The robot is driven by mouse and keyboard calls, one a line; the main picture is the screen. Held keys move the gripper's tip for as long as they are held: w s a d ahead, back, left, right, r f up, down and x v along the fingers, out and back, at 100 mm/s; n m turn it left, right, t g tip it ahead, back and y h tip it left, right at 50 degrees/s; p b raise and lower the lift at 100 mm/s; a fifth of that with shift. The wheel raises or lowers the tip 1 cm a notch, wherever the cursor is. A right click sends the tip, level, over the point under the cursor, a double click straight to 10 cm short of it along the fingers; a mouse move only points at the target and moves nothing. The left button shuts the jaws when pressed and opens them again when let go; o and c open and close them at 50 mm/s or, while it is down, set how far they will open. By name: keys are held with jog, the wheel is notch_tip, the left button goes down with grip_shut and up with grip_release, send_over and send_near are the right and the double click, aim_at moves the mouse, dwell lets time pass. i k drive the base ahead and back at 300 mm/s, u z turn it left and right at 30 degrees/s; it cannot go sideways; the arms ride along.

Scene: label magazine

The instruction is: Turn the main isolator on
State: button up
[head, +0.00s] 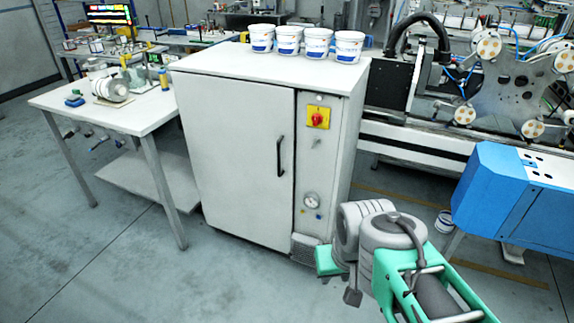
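The main isolator (317,117) is a red rotary knob on a square yellow plate, high on the narrow right-hand front panel of a white cabinet (225,165). The knob is small in the head view, and I cannot read which position it points to. Nothing covers it. My arm, with green links and grey joints, is at the lower right, in front of and below the isolator and apart from it. I cannot make out my gripper's fingers in this view.
The cabinet door has a black handle (280,156). A round gauge (311,200) sits low on the panel. Several white tubs (288,41) stand on top. A white table (140,115) is left, a blue machine housing (510,195) right. The floor before the cabinet is clear at left.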

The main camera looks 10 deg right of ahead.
aim_at(317, 118)
jog(key=u, duration=0.75)
jog(key=i, duration=0.75)
